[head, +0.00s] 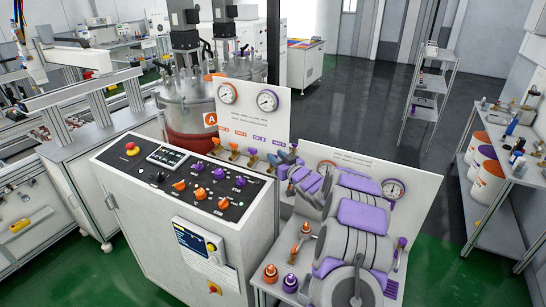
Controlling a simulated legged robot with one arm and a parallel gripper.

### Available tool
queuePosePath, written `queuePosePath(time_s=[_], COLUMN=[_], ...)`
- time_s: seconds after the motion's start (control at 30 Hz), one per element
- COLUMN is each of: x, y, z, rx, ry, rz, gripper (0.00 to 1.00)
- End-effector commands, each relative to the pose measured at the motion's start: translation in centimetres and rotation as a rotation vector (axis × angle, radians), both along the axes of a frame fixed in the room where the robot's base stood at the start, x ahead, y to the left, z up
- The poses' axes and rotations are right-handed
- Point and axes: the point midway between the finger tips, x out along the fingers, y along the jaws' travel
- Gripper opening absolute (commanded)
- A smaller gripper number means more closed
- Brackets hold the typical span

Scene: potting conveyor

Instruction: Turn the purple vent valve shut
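A row of small valves stands along the rear of the white cabinet, below the panel with two gauges. The orange-handled valves (220,145) are on the left. A purple-handled valve (252,158) and another purple one (271,158) are on the right, under purple labels. The label text is too small to read, so I cannot tell which is the vent. My gripper (286,158) is at the right end of this row, close beside the rightmost purple valve. I cannot tell whether it touches it. My own arm hides part of this area, and the fingers are too small to read.
The control panel (142,179) in front carries purple and orange knobs and a red button. Orange and purple bottles (271,274) stand on the lower right bench. A second gauge panel (424,187) stands behind my arm. Green floor (450,275) is clear at right.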

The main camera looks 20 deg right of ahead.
Motion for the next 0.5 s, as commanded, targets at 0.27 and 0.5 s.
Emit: queuePosePath(time_s=[0.27,0.5], x=[1.8,1.8], y=[1.2,0.9], z=[0.2,0.2], rx=[-0.006,-0.003], ry=[-0.001,0.001], rz=[-0.002,-0.002], gripper=[0.37,0.37])
